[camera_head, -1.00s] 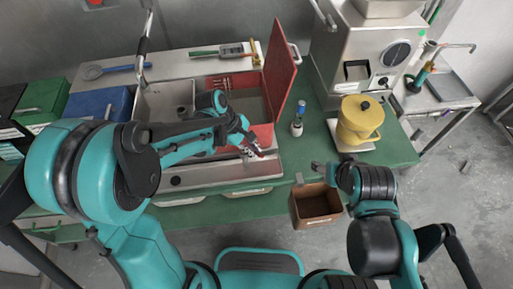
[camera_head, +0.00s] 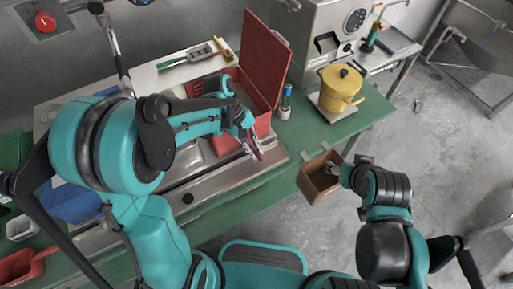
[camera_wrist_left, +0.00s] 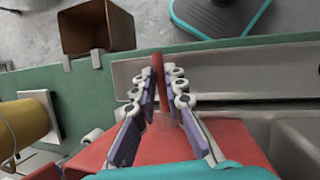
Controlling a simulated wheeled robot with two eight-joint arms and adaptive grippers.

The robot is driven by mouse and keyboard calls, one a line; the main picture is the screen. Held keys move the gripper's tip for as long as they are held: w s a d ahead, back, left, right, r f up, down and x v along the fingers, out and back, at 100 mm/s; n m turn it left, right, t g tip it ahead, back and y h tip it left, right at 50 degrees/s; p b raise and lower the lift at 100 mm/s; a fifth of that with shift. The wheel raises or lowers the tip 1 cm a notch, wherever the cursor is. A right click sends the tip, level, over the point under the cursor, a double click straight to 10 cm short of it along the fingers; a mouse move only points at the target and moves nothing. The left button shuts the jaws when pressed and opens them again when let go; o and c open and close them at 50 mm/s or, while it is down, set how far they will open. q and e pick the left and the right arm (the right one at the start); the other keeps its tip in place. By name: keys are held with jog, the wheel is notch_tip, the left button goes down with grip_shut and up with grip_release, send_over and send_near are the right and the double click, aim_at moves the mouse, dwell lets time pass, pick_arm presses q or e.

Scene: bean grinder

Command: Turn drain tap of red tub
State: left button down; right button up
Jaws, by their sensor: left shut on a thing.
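The red tub (camera_head: 262,125) sits in the metal sink unit, with its red lid (camera_head: 268,60) standing open. Its front also shows in the left wrist view (camera_wrist_left: 238,142). A thin red tap handle (camera_wrist_left: 158,72) stands out from the tub's front. My left gripper (camera_head: 254,150) is at the tub's front. In the left wrist view its fingers (camera_wrist_left: 162,88) are shut on the handle, one on each side. The tap's body is mostly hidden by the fingers. My right gripper (camera_head: 333,168) is at the rim of a brown box; its fingertips are too small to read.
The brown box (camera_head: 316,184) is at the green bench's front edge. A yellow pot (camera_head: 341,90) stands on a scale to the right, beside a steel machine (camera_head: 312,30). A small bottle (camera_head: 285,103) stands right of the tub. A blue box (camera_head: 75,203) is at left.

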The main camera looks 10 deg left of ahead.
pick_arm(q)
jog(key=shift+a+m, duration=0.15)
jog(key=shift+m, duration=0.45)
jog(key=shift+s+g, duration=0.1)
jog(key=shift+g, duration=0.2)
jog(key=c, duration=1.9)
grip_release()
jog(key=shift+a, duration=0.1)
jog(key=shift+o, duration=0.2)
jog(key=v, duration=1.2)
